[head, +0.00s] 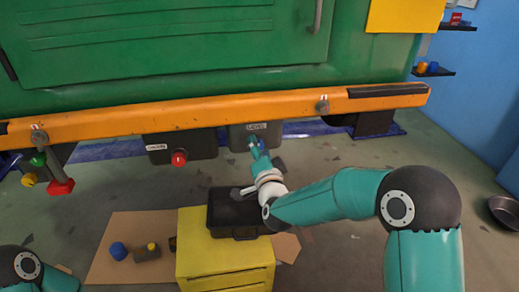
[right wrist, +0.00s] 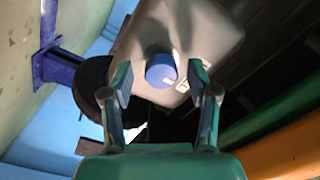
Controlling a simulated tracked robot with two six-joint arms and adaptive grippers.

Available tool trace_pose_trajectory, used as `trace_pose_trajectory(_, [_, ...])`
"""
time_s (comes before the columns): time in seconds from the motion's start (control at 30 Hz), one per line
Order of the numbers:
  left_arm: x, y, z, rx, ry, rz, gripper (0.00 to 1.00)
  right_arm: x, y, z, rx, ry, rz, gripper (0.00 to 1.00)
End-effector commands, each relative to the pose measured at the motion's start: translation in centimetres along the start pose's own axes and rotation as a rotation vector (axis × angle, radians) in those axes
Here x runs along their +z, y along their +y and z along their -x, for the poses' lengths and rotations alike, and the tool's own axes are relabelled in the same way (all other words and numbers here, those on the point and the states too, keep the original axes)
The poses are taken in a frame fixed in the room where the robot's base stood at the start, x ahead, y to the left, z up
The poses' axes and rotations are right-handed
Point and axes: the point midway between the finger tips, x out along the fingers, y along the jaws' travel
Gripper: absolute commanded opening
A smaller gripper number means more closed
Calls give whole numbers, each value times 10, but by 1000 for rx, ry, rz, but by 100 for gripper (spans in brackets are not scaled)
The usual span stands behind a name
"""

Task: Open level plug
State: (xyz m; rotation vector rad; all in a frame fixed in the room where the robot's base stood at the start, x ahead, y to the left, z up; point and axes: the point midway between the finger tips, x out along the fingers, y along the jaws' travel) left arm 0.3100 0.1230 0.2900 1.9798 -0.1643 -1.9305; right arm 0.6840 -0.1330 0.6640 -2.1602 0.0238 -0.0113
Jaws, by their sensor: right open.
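The level plug (right wrist: 161,70) is a round blue cap on a grey box, with white lettering beside it in the right wrist view. In the head view the grey box (head: 262,129) hangs under the orange beam and reads "LEVEL". My right gripper (head: 254,144) reaches up to this box and hides most of the plug there. In the right wrist view my right gripper (right wrist: 160,86) is open, with a finger on either side of the plug and gaps between. Whether the tips are level with it in depth is unclear. My left gripper is out of view.
A second grey box (head: 182,148) with a red plug (head: 179,158) hangs to the left. Red, green and yellow knobs (head: 60,187) hang at far left.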

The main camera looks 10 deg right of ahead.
Motion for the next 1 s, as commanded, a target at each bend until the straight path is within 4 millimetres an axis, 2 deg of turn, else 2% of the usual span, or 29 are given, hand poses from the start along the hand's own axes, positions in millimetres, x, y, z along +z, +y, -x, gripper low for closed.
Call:
trace_pose_trajectory(0.37, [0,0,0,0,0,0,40,0,0,-6,0,1,0,60])
trace_pose_trajectory(0.73, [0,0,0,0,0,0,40,0,0,-5,1,1,0,0])
trace_pose_trajectory(1.0, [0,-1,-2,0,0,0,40,0,1,-5,3,0,20,0])
